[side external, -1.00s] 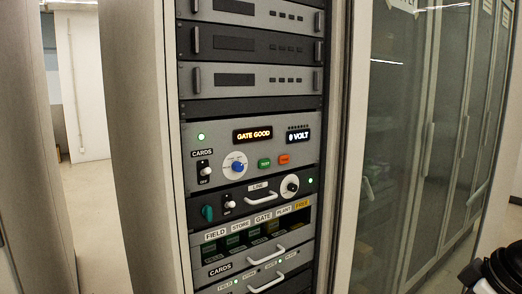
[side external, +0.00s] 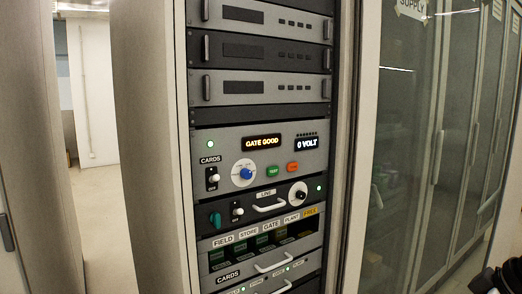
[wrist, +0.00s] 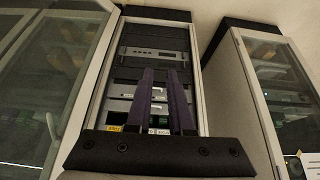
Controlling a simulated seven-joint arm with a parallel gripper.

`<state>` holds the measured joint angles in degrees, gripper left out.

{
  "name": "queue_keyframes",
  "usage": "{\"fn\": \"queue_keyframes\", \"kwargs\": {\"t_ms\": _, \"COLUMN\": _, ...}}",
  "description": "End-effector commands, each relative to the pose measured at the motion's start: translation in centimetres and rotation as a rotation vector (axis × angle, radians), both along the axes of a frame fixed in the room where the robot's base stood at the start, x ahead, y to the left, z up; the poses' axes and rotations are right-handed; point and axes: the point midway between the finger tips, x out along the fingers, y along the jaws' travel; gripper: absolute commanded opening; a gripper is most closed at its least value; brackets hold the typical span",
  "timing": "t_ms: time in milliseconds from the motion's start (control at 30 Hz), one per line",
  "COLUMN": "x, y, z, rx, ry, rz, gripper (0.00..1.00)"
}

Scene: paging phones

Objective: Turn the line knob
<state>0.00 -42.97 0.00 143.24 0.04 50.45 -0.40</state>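The LINE panel (side external: 262,205) is a dark strip in the rack in the side external view. The fingers hide part of the rack. I cannot make out the line knob in the wrist view. The gripper's fingers do not show in the side external view.
Above the LINE panel, a grey unit (side external: 225,150) reads "GATE GOOD" and "0 VOLT". Below it is a card bay (side external: 212,243) with white labels and a yellow FREE label (side external: 311,211). Glass-door cabinets (side external: 410,140) stand to the right. The wrist view shows cabinets on both sides.

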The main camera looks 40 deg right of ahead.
Motion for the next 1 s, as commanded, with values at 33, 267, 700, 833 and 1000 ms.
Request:
{"fn": "queue_keyframes", "kwargs": {"t_ms": 33, "x": 0.6, "y": 0.1, "z": 0.4, "rx": 0.002, "ry": -0.031, "rz": 0.003, "gripper": 0.31}}
{"fn": "queue_keyframes", "kwargs": {"t_ms": 267, "x": 8.5, "y": 1.3, "z": 7.6, "rx": 0.068, "ry": -0.413, "rz": 0.008, "gripper": 0.63}}
{"fn": "queue_keyframes", "kwargs": {"t_ms": 700, "x": 26.7, "y": 2.8, "z": 21.3, "rx": 0.207, "ry": -1.068, "rz": -0.138, "gripper": 0.63}}
{"fn": "queue_keyframes", "kwargs": {"t_ms": 833, "x": 31.5, "y": 4.0, "z": 20.5, "rx": 0.218, "ry": -1.145, "rz": -0.201, "gripper": 0.63}}
{"fn": "queue_keyframes", "kwargs": {"t_ms": 1000, "x": 34.7, "y": 6.6, "z": 16.4, "rx": 0.224, "ry": -1.089, "rz": -0.193, "gripper": 0.63}}
